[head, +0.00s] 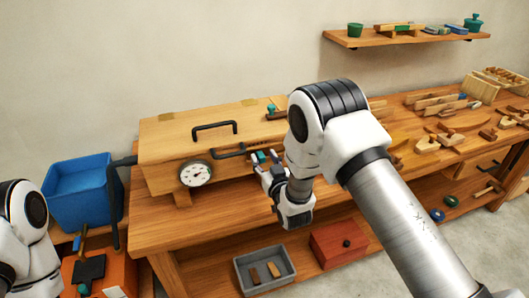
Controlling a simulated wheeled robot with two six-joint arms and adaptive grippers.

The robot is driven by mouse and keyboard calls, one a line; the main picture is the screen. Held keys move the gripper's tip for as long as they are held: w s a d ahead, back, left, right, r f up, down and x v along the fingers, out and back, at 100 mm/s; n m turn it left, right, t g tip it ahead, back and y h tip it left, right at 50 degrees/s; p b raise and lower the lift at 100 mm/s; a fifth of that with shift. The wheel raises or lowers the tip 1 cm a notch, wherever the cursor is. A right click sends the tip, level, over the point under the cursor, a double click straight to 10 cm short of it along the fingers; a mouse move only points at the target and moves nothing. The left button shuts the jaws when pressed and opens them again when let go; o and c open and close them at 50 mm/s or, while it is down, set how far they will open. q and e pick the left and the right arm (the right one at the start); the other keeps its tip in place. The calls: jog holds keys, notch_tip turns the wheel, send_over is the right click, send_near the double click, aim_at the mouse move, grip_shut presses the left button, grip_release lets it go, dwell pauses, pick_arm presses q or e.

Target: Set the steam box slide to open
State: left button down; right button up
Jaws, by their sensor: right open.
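The steam box (165,142) is a long wooden box on the workbench, with a round white gauge (196,174) on its front. A black handle (214,129) is on its lid and another dark bar (229,152) is on its front. My right gripper (264,157) is open at the front of the box, right of the gauge. A small teal part shows between or just behind its fingertips; I cannot tell whether they touch it. The slide's position cannot be made out, as my right arm hides the box's right part. Only part of my left arm shows, at the left edge.
A blue tub (80,190) stands left of the bench (185,235). Below are a grey bin (264,270) and a red box (338,243). Wooden tools (440,105) lie along the bench at right. A wall shelf (405,36) hangs above.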

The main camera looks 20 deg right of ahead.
jog(key=shift+w, duration=0.4)
jog(key=shift+a+r, duration=0.1)
jog(key=shift+a, duration=0.2)
jog(key=shift+c, duration=0.4)
jog(key=shift+d, duration=0.1)
grip_shut()
jog(key=d+b, duration=0.2)
jog(key=d, duration=0.3)
jog(key=shift+w+d+b, duration=0.1)
jog(key=shift+b, duration=0.25)
jog(key=shift+d, duration=0.15)
jog(key=shift+a, duration=0.2)
jog(key=shift+c, duration=1.4)
grip_release()
jog(key=o, duration=0.4)
jog(key=shift+d, duration=0.2)
jog(key=shift+c, duration=0.2)
jog(key=shift+d, duration=0.1)
